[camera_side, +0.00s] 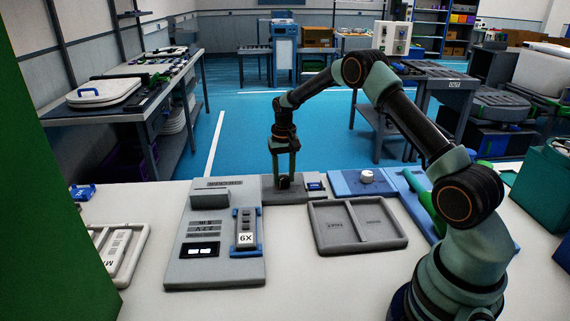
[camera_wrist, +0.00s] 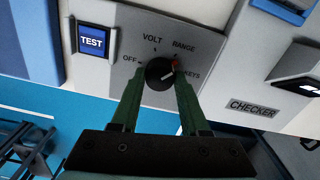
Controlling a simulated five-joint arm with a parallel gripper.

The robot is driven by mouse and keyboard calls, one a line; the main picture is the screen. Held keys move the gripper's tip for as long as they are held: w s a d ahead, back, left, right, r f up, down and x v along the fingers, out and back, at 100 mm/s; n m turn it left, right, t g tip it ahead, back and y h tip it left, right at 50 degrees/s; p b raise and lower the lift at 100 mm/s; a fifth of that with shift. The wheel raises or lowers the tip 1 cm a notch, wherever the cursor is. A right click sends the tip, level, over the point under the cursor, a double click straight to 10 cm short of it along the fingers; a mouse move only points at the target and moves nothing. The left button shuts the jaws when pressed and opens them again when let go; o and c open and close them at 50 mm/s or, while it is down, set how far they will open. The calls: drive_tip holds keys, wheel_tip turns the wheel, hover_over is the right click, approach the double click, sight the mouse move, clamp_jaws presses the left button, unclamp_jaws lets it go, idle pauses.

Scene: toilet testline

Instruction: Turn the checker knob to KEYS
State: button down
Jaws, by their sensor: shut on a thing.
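The checker knob (camera_wrist: 158,73) is a round black dial on a grey panel (camera_wrist: 215,42) in the wrist view. Labels OFF, VOLT, RANGE and KEYS (camera_wrist: 192,75) run around it from left to right. Its white line with a red tip points right and slightly up, towards the RANGE–KEYS side; I cannot tell whether it meets the KEYS mark. My gripper (camera_wrist: 161,70) is shut on the knob, with one green finger on each side.
A blue TEST button (camera_wrist: 93,41) sits left of the knob. In the side view, a grey panel with a 6X block (camera_side: 246,239) stands in front, a divided grey tray (camera_side: 357,224) lies to the right, and a blue plate with a white knob (camera_side: 367,177) lies behind the tray.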

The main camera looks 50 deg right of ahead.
sight(284, 178)
drive_tip(key=m, duration=0.4)
drive_tip(key=shift+r+m, duration=0.15)
drive_tip(key=shift+m, duration=1.75)
drive_tip(key=shift+c, duration=2)
unclamp_jaws()
wheel_tip(284, 178, up, 12)
